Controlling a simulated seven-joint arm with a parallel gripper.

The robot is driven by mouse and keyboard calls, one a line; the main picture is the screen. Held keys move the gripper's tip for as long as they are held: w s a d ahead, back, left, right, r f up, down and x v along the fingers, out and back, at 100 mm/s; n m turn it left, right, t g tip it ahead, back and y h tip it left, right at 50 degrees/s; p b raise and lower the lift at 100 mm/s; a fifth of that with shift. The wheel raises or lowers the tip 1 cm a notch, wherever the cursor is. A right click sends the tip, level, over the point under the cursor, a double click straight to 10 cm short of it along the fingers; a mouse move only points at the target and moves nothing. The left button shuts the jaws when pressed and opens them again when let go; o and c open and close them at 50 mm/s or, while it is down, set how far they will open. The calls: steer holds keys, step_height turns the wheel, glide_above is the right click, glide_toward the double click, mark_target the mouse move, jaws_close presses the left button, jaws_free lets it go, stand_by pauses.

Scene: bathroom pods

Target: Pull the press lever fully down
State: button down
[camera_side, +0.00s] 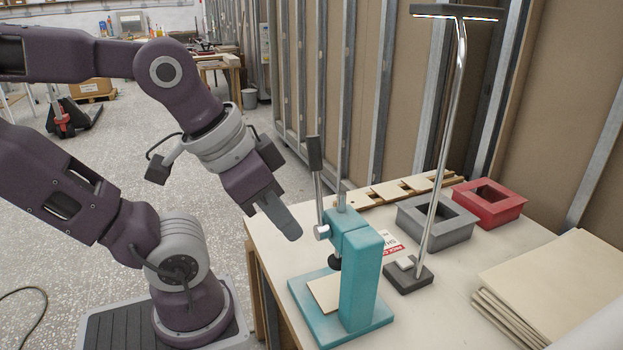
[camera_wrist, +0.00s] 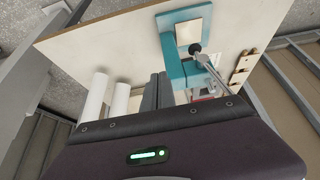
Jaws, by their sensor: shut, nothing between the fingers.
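The teal press (camera_side: 361,285) stands on the table, with a pale square board (camera_side: 323,292) on its base. Its lever (camera_side: 317,190) is a metal rod with a dark grip, pointing almost straight up from the pivot on the press's left side. My gripper (camera_side: 291,230) is shut and empty. It is tilted down, left of the lever and apart from it in the side view, with its tips near pivot height. In the wrist view the shut fingers (camera_wrist: 160,92) show at the middle, and the press (camera_wrist: 177,62) and lever rod (camera_wrist: 212,72) lie beyond them.
A chrome T-shaped stand (camera_side: 439,170) rises right of the press. Grey (camera_side: 436,232) and red (camera_side: 489,212) square frames sit behind it. Stacked pale boards (camera_side: 545,285) fill the table's right side. Two white cylinders (camera_wrist: 96,97) show in the wrist view. A slatted wooden rack lies at the back.

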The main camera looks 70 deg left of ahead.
steer(key=c, duration=1.9)
jaws_free()
steer(key=shift+c, duration=0.2)
steer(key=o, duration=0.7)
step_height(320, 180, up, 13)
steer(key=shift+w+f, duration=0.1)
steer(key=shift+o, duration=0.2)
steer(key=n+g, duration=0.4)
steer(key=n, duration=0.7)
glide_toward(315, 155)
steer(key=a+f, duration=0.1)
steer(key=w+a+f+h, duration=0.1)
steer(key=f, duration=0.1)
steer(key=shift+w, duration=0.1)
steer(key=f, duration=0.5)
steer(key=w+f, duration=0.1)
steer(key=f, duration=0.1)
steer(key=shift+d+f, duration=0.25)
steer(key=shift+f, duration=0.15)
jaws_close()
